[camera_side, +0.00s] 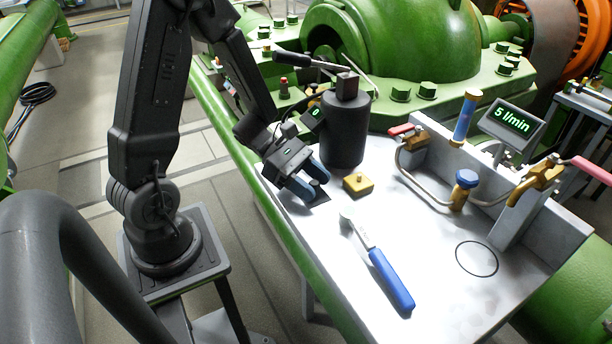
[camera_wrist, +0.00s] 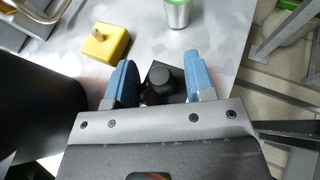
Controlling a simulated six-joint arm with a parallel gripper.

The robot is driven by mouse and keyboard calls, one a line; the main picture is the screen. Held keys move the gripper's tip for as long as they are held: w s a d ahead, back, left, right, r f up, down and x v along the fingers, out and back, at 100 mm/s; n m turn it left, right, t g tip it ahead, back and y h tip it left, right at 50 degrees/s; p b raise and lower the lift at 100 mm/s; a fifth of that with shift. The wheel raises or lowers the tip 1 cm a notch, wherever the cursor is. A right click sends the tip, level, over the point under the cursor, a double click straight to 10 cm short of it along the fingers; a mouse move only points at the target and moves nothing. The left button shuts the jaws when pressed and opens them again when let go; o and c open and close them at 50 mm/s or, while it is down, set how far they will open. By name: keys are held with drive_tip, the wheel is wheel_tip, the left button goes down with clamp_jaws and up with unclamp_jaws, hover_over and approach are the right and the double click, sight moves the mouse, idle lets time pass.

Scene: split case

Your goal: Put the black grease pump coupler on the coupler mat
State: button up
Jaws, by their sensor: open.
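The black coupler (camera_wrist: 160,84) shows in the wrist view as a dark round piece between my two blue fingers. The dark square coupler mat (camera_wrist: 181,92) shows behind and beside it, and also in the side view (camera_side: 321,198) on the bench top. The coupler appears to be on the mat, but its underside is hidden. My gripper (camera_side: 312,185) is low over the mat, with its fingers open on either side of the coupler. In the side view the fingers hide most of the coupler. I see gaps beside it in the wrist view.
The black pump cylinder (camera_side: 345,130) stands close behind my gripper. A yellow block (camera_side: 358,184) is to the right. A blue-handled tool (camera_side: 390,280) lies across the bench. Pipes and a flow display (camera_side: 513,121) stand at the right. A drawn circle (camera_side: 477,259) is empty.

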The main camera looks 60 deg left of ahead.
drive_tip(key=v, duration=1.2)
drive_tip(key=shift+r, duration=0.1)
